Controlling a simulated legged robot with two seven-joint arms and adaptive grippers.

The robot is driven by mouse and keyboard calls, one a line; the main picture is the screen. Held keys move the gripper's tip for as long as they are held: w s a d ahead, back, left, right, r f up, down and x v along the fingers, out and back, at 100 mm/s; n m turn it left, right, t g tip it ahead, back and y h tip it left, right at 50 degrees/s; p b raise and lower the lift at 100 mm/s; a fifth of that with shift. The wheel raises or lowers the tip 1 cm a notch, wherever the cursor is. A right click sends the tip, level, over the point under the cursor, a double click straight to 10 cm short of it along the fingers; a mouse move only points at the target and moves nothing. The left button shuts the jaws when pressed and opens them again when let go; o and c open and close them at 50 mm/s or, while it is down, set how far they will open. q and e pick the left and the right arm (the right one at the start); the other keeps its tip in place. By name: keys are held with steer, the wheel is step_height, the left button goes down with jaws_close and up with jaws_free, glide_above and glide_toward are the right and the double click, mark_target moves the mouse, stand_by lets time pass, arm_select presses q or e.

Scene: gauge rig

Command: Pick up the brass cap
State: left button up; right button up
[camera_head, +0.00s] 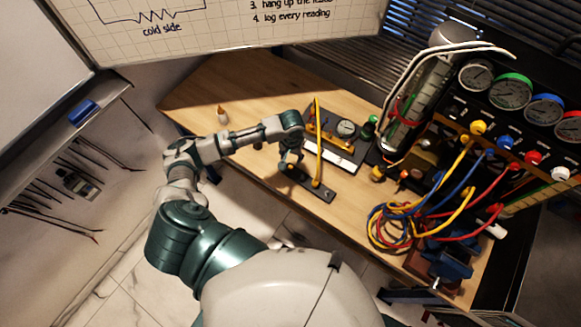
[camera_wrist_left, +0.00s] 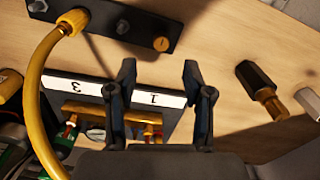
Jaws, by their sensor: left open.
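A small round brass cap (camera_wrist_left: 161,44) sits at the right end of a dark bar (camera_wrist_left: 140,30) in the left wrist view. In the head view my left gripper (camera_head: 289,163) is over the near-left end of the bar (camera_head: 325,193), and I cannot make out the cap there. My right gripper is not in view.
A gauge block (camera_head: 345,150) joined to the yellow hose (camera_head: 318,130) lies behind the bar. Tangled coloured hoses (camera_head: 390,225) and a gauge panel (camera_head: 510,92) stand right. A black, brass-tipped piece (camera_wrist_left: 258,85) lies right in the wrist view. The table's left (camera_head: 205,95) is mostly clear.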

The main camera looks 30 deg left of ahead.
mark_target(290, 166)
arm_select(q)
steer(key=shift+s+f, duration=0.15)
steer(key=shift+f, duration=3.45)
steer(key=shift+a, duration=0.1)
jaws_close()
